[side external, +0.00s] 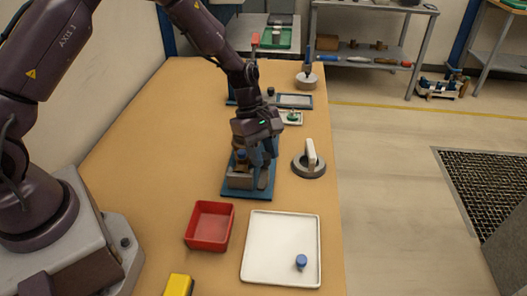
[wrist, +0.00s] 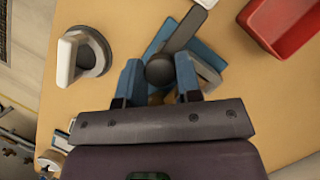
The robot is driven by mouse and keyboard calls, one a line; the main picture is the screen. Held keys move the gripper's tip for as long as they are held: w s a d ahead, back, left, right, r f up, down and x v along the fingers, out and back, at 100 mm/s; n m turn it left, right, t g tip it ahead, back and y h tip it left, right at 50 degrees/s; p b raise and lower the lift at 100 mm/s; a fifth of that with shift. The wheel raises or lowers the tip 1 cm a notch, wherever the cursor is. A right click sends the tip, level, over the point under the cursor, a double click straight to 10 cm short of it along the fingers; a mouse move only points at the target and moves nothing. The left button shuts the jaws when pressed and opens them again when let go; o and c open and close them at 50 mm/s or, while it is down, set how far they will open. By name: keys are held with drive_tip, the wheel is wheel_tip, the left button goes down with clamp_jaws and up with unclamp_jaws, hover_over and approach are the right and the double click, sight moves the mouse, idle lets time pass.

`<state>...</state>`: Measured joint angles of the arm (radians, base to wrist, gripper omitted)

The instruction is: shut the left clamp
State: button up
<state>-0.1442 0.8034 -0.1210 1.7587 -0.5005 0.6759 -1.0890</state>
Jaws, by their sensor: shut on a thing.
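The clamp fixture stands on a blue base plate (side external: 238,193) near the middle of the bench, under my gripper (side external: 257,160). In the wrist view, my gripper (wrist: 158,75) has its two blue fingers on either side of a dark round knob (wrist: 159,69) and is shut on it. A grey bar (wrist: 184,31) runs from beside the knob toward the upper right, over the blue base plate (wrist: 209,54). My gripper and wrist hide much of the fixture in the side view, so I cannot tell the clamp's exact angle.
A grey disc with a white upright handle (side external: 309,160) stands right of the fixture. A red tray (side external: 230,231) and a white tray (side external: 253,270) holding a blue-topped piece (side external: 301,262) lie in front. A yellow object (side external: 179,285) is at the front. The bench's left side is clear.

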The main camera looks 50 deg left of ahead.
drive_tip(key=m+g, duration=0.1)
drive_tip(key=m, duration=0.3)
drive_tip(key=shift+w+m+g, duration=0.1)
drive_tip(key=shift+m+g, duration=0.2)
drive_tip(key=shift+g, duration=0.1)
drive_tip(key=m+g+y, duration=0.1)
drive_tip(key=m, duration=0.3)
drive_tip(key=shift+m, duration=0.3)
drive_tip(key=m+g+y, duration=0.1)
drive_tip(key=m, duration=0.3)
drive_tip(key=shift+d+y, duration=0.1)
drive_tip(key=shift+y, duration=0.3)
drive_tip(key=shift+w+m+g+y, duration=0.1)
drive_tip(key=shift+m+g+y, duration=0.45)
drive_tip(key=shift+m, duration=1.65)
drive_tip(key=shift+t+y, duration=0.25)
drive_tip(key=o, duration=0.9)
drive_tip(key=shift+r, duration=0.1)
drive_tip(key=v, duration=1.3)
drive_tip(key=shift+d, duration=0.1)
